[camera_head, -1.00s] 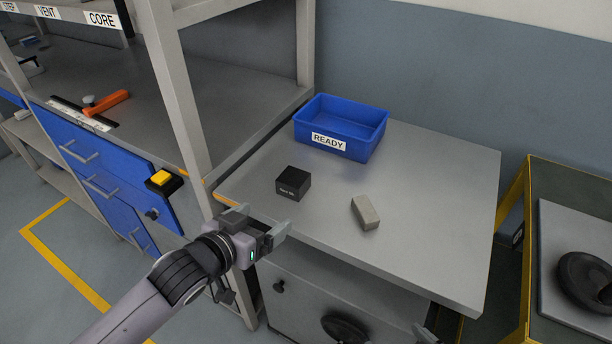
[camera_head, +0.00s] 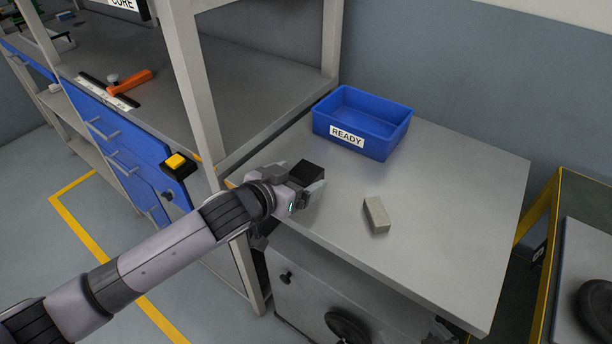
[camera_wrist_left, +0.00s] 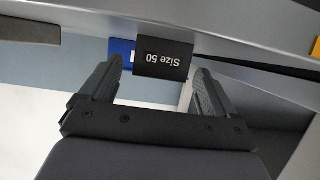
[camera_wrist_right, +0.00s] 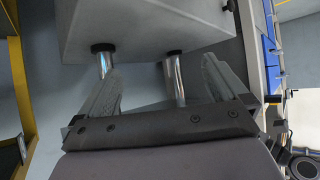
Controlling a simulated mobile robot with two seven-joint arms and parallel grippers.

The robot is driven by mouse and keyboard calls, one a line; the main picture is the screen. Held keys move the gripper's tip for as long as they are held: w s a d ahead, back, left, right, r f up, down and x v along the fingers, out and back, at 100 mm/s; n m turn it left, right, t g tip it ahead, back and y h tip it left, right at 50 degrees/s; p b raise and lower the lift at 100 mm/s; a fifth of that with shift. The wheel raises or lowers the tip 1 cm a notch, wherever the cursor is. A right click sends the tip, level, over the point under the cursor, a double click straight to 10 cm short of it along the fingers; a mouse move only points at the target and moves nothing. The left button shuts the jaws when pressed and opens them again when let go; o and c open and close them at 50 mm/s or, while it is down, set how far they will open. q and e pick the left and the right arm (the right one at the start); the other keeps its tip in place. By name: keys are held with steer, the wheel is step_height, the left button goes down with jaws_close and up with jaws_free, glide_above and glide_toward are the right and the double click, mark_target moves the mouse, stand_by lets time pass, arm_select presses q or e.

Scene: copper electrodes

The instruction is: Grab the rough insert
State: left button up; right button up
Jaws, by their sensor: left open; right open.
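A black block (camera_head: 307,172) stands near the left edge of the grey table top. In the left wrist view, the block (camera_wrist_left: 163,57) shows the label "Size 50". My left gripper (camera_head: 298,184) is open close in front of it, and its fingers partly hide it in the head view. In the left wrist view, the block lies between and just beyond the fingertips (camera_wrist_left: 158,75); contact cannot be told. A light grey block (camera_head: 376,214) lies to the right, apart from the gripper. My right gripper (camera_wrist_right: 160,75) is open and empty, low by metal legs, outside the head view.
A blue bin (camera_head: 318,124) labelled "READY" stands at the back of the table (camera_head: 450,190). A shelf post (camera_head: 195,80) rises left of my left gripper. A yellow button (camera_head: 176,161) sits on the bench edge. The table's right half is clear.

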mark_target(302, 175)
arm_select(q)
steer(key=shift+x, duration=1.7)
jaws_close()
steer(key=shift+d+r, duration=0.1)
steer(key=shift+r, duration=0.1)
